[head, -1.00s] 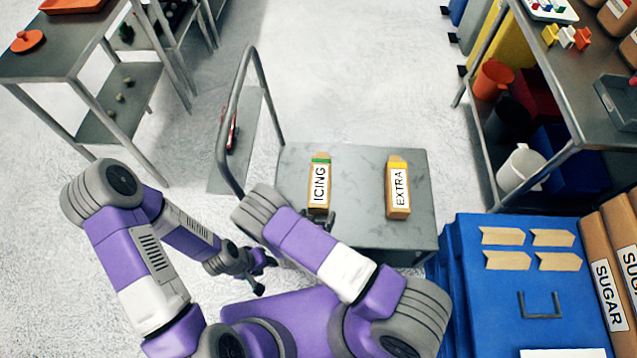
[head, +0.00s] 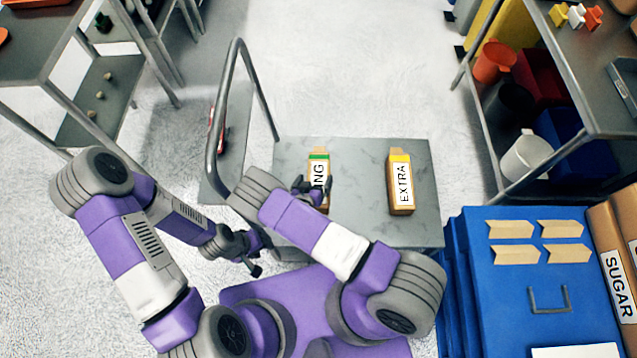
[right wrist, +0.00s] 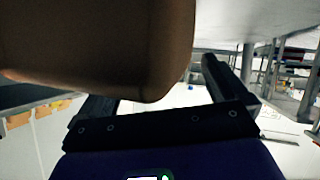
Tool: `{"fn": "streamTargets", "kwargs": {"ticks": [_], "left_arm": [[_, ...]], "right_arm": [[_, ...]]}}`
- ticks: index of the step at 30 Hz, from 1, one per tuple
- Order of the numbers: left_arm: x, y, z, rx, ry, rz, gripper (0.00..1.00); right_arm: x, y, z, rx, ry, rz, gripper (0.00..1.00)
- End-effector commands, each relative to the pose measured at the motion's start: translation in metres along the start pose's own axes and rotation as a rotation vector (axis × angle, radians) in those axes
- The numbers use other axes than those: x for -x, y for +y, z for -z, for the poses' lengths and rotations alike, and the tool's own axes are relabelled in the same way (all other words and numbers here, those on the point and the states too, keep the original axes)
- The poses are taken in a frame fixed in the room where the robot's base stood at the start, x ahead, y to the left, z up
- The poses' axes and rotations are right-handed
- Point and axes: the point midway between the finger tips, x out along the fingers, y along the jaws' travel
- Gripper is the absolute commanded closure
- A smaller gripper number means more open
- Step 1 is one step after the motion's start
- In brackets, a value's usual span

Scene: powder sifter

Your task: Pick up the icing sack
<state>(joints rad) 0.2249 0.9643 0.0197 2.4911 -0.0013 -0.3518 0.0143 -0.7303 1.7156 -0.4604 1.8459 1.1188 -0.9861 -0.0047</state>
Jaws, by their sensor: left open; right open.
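The icing sack (head: 319,167) is a tan sack with a green band and a white label, standing on the grey cart top (head: 360,222). My right gripper (head: 314,187) is open at the near side of the sack and covers part of its label. In the right wrist view the brown sack (right wrist: 100,45) fills the upper left, close to the open jaws and in front of part of the left finger. I cannot tell whether they touch. My left gripper (head: 254,256) is open and empty, low beside the cart's left front corner.
The extra sack (head: 401,184), with a yellow band, stands to the right on the cart. The cart's curved handle (head: 213,130) rises at the left. Blue bins (head: 500,290) and sugar sacks (head: 617,280) stand at the right. Shelving (head: 590,110) is at the back right.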

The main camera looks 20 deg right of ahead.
Motion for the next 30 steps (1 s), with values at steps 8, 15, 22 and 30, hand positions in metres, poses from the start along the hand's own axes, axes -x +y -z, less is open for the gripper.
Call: {"fn": "streamTargets", "kwargs": {"ticks": [8,15,22,30], "left_arm": [[-0.0065,-0.0024,0.0005,0.0,0.0,0.0,0.57],[-0.0063,-0.0023,0.0005,0.0,0.0,0.0,0.57],[-0.0064,-0.0023,0.0005,0.0,0.0,0.0,0.57],[-0.0064,-0.0023,0.0005,0.0,0.0,0.0,0.57]], "right_arm": [[-0.0183,-0.0001,-0.0003,0.001,0.0,0.0,0.0],[-0.0179,-0.0001,-0.0004,0.0,0.0,0.0,0.24],[-0.0178,-0.0002,-0.0005,0.0,-0.001,0.0,0.6],[-0.0181,-0.0003,0.002,-0.001,0.006,0.0,0.87]]}}
